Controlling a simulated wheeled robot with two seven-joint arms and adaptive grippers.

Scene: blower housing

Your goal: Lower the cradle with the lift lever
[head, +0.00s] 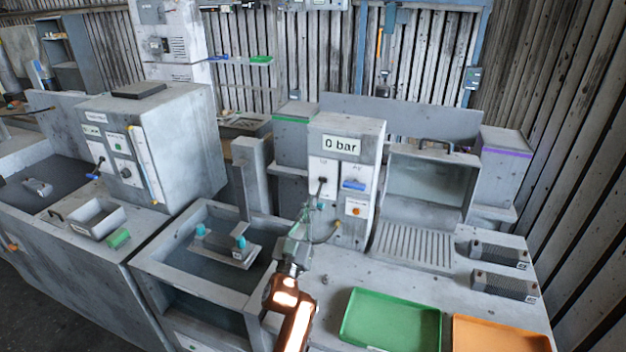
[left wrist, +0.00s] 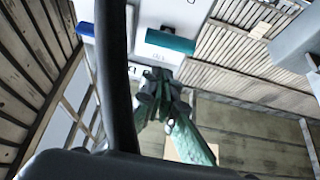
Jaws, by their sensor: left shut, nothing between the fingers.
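The lift lever (head: 322,182) is a dark lever on the left white panel of the upright control box (head: 345,160), under a display reading "0 bar". The cradle (head: 226,247) is a grey plate with two teal blocks, in the opening of the basin left of the box. My left gripper (head: 312,212) is shut and empty, just below the lever and close in front of the panel. I cannot tell whether it touches the lever. In the left wrist view its greenish fingers (left wrist: 160,104) are together. My right gripper is not in view.
A green tray (head: 392,318) and an orange tray (head: 500,335) lie at the front right. Two dark ribbed blocks (head: 500,252) lie behind them. A blue-handled lever (head: 354,185) and an orange knob (head: 356,211) sit right of the lift lever. A ribbed hatch chamber (head: 415,245) stands beside.

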